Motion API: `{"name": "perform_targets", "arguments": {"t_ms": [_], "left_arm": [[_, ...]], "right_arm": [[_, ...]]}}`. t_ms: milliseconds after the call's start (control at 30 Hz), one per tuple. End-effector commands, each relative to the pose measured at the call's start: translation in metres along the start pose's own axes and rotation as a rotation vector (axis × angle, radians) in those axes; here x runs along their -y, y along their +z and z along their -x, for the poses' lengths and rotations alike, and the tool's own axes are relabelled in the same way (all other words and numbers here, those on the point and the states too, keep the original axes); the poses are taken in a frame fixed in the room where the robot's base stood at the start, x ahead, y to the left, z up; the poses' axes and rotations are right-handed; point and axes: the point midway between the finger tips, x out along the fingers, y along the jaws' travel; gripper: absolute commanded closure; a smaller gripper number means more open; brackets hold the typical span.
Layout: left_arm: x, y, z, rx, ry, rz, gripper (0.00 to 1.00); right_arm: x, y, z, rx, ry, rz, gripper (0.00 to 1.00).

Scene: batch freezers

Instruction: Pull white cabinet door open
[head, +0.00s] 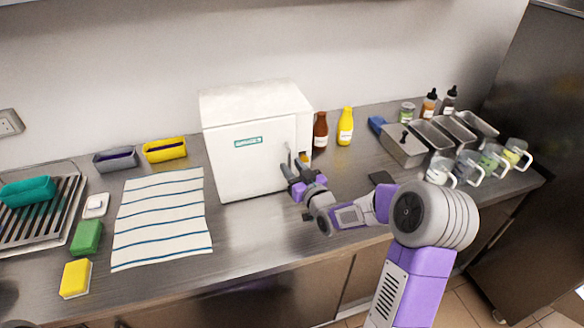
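The white cabinet (240,165) stands on the metal counter against the wall, with a green label on its front. Its front door looks shut, and a slim vertical handle (289,155) is near the door's right edge. My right gripper (291,172) is at the handle, its fingers close to the lower part of it. At this size I cannot tell whether the fingers are closed around the handle or only beside it. My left gripper is not in view.
A brown bottle (320,130) and a yellow bottle (345,127) stand right of the cabinet. Metal containers (432,136) and several clear mugs (467,168) are farther right. A striped towel (162,222) lies left of the cabinet. The counter directly before the cabinet is clear.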

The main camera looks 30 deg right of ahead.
Motion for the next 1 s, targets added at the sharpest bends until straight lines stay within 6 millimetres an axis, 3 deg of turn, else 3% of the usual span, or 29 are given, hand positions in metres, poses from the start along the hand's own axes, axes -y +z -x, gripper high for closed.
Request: {"name": "perform_targets", "arguments": {"t_ms": [367,600,1000], "left_arm": [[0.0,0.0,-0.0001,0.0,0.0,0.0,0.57],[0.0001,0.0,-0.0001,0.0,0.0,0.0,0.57],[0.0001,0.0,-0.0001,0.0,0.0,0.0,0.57]], "right_arm": [[0.0002,-0.0001,-0.007,0.0,0.0,0.0,0.65],[0.0001,0.0,-0.0068,0.0,0.0,0.0,1.0],[0.0001,0.0001,-0.0067,0.0,0.0,0.0,1.0]]}}
